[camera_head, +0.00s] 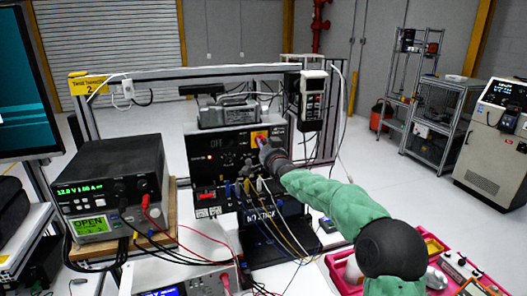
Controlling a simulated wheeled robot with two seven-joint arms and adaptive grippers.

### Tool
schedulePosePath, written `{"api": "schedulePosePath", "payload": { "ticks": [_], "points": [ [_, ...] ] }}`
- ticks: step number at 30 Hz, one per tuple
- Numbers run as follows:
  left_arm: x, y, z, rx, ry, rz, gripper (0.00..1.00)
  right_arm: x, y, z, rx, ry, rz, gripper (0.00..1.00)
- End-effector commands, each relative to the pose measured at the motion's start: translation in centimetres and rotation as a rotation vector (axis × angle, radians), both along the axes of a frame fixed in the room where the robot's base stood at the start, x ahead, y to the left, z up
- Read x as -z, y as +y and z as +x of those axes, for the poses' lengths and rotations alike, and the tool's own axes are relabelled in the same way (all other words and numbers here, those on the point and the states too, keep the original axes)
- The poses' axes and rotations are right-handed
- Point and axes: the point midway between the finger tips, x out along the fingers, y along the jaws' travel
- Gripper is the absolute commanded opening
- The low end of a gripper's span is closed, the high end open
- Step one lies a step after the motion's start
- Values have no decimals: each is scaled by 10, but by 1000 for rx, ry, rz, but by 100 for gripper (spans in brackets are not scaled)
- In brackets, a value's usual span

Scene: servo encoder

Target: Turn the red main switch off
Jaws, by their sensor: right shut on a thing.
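The red main switch sits on a yellow plate (257,134) at the upper right of the black panel (200,158) of the test unit. My right gripper (265,145) is at the switch, shut on it, with its arm reaching in from the lower right. The gripper covers most of the switch, so its angle cannot be told. The panel's display (216,143) reads OFF. My left gripper is not in view.
A bench power supply (110,185) stands left of the panel. Several cables (262,215) hang below the panel. A handheld device (312,100) hangs on the frame at the panel's right. A pink tray (345,270) lies under my right arm.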

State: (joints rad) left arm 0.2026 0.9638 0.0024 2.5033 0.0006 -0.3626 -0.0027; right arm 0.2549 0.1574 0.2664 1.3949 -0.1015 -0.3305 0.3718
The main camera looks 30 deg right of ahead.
Motion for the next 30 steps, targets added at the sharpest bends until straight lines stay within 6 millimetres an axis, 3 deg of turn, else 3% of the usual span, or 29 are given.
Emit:
{"api": "schedulePosePath", "payload": {
  "ticks": [15,30],
  "points": [
    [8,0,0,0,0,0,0,1,0,0,-2,109,-430,0],
    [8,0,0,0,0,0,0,0,0,0,-3,150,-605,0]
  ]
}}
